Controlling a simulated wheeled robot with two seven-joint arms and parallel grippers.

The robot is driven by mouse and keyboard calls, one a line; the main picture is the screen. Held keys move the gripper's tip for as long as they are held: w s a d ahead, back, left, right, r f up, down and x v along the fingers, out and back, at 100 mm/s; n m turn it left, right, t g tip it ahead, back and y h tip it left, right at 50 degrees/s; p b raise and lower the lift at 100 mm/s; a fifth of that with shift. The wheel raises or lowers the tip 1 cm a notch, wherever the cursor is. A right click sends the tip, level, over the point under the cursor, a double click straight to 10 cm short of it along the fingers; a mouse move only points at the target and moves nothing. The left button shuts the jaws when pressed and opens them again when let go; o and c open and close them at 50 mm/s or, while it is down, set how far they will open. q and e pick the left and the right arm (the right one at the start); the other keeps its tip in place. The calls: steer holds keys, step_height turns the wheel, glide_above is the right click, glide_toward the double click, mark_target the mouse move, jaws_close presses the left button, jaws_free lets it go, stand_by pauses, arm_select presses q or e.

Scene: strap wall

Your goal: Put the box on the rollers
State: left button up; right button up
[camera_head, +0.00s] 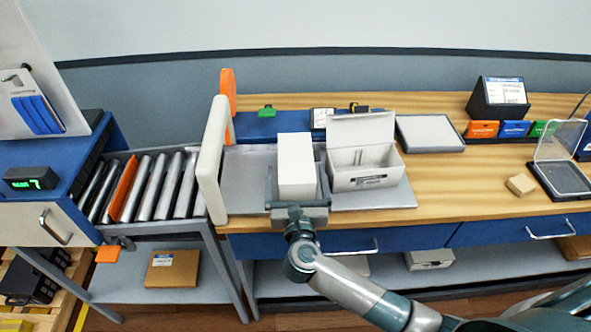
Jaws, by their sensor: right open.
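A closed white box (296,160) stands on a grey plate (245,180) on the wooden bench. My right gripper (297,190) is open at the near side of this box, one finger at its left and one at its right; I cannot tell whether they touch it. The gripper hides the box's lower front. My left gripper is not in view.
An upright white panel (212,158) stands between the rollers and the plate. A white box with a raised lid (362,165) stands close to the right. A grey tray (430,133) lies further right. A small tan block (520,184) and a clear-lidded case (562,178) are at far right.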

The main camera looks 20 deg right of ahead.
mark_target(296, 162)
steer(key=p+x, duration=0.1)
steer(key=x, duration=0.2)
steer(key=shift+w+d+r, duration=0.1)
steer(key=shift+w, duration=0.2)
steer(key=shift+w+d, duration=0.2)
steer(key=shift+w, duration=0.45)
steer(key=shift+c, duration=0.4)
steer(key=c, duration=1.2)
step_height(296, 162, up, 10)
steer(key=shift+f+b, duration=0.1)
steer(key=shift+b, duration=0.55)
steer(key=shift+s, duration=0.1)
